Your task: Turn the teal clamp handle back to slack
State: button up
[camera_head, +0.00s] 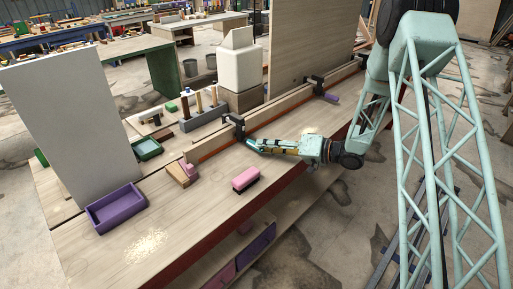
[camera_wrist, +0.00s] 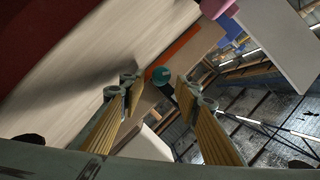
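The teal clamp handle (camera_wrist: 161,75) shows in the wrist view as a round teal end, between and just beyond my fingertips. In the head view the teal handle (camera_head: 250,142) sticks out from the near dark clamp (camera_head: 237,124) on the curved wooden stringer (camera_head: 265,118). My gripper (camera_head: 260,146) reaches it from the right, low over the bench. The wrist view shows my gripper (camera_wrist: 157,86) with its yellow-padded fingers apart. I cannot tell whether either finger touches the handle. The handle's turn angle is not clear.
A second dark clamp (camera_head: 315,84) with a purple handle (camera_head: 331,97) sits farther along the stringer. A pink-topped block (camera_head: 245,179), a wooden block (camera_head: 182,173) and a purple tray (camera_head: 115,208) lie on the bench (camera_head: 205,225). A tall grey panel (camera_head: 75,125) stands left.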

aim_at(253, 144)
jog(key=shift+b+x, duration=0.35)
jog(key=shift+x, duration=1.85)
jog(key=shift+c, duration=0.7)
jog(key=c, duration=0.7)
